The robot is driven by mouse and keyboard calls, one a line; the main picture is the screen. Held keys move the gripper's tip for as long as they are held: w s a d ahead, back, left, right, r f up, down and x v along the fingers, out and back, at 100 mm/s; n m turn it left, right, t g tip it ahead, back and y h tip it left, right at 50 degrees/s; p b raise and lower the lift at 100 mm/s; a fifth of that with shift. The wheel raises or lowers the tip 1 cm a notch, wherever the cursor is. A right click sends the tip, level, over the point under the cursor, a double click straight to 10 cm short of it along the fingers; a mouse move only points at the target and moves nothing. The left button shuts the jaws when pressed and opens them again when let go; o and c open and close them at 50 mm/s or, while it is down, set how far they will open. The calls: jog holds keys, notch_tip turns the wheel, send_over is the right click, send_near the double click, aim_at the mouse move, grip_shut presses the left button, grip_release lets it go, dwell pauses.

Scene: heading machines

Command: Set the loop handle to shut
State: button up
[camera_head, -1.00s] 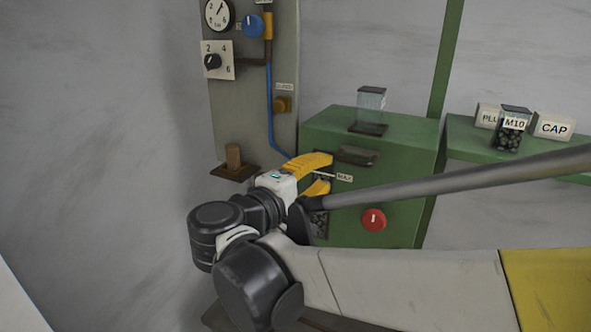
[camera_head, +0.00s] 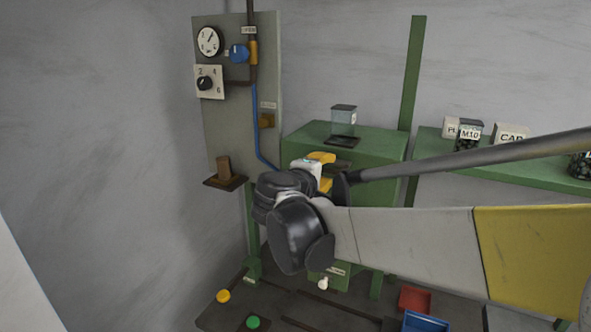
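A dark bar-like part (camera_head: 341,168) on the machine's face shows just beyond the fingers. It may be the loop handle, but my gripper and arm hide much of it. I cannot tell whether the fingers touch it or how it is set. Nothing is clearly held between the fingers.
A grey panel (camera_head: 220,130) at the left carries a gauge (camera_head: 209,41), a numbered dial (camera_head: 205,83) and a blue knob (camera_head: 239,53). A clear box (camera_head: 342,122) stands on the machine. A green shelf (camera_head: 450,165) holds labelled blocks. Red (camera_head: 414,299) and blue (camera_head: 425,322) bins sit low.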

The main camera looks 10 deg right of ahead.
jog(key=shift+s+d+r, duration=0.1)
jog(key=shift+s, duration=0.25)
jog(key=shift+w, duration=0.25)
grip_shut()
grip_release()
jog(key=shift+s, duration=0.1)
jog(key=v, duration=1.2)
